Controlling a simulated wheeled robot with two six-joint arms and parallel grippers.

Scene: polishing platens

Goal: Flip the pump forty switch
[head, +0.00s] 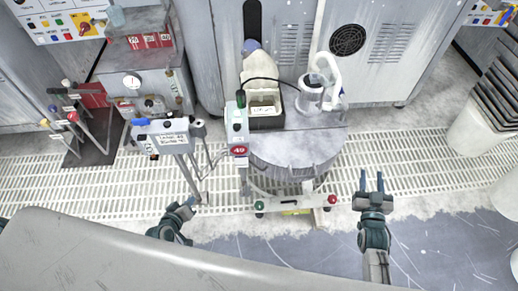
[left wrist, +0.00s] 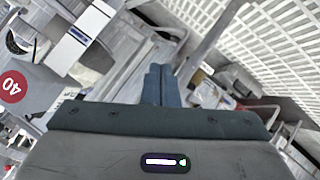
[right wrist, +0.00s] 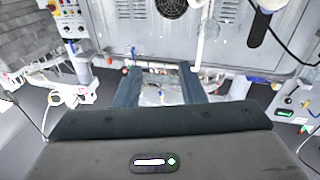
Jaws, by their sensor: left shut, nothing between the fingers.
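A red disc marked 40 (head: 239,150) sits on a slim upright post (head: 238,126) at the left of the round machine in the head view. The disc also shows at the left edge of the left wrist view (left wrist: 12,87). The post carries a green part (head: 240,99) near its top; I cannot tell which part is the switch. My left gripper (head: 189,204) is shut and empty, low and left of the post, apart from it. Its closed fingers show in the left wrist view (left wrist: 161,84). My right gripper (head: 371,182) is open and empty, right of the machine.
A labelled grey box on a stand (head: 173,139) is left of the post. The round drum machine (head: 297,150) has a front bar with green and red ends (head: 290,203). A lever stand (head: 88,150) is at far left, white buckets (head: 480,130) at right. The grated floor between is open.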

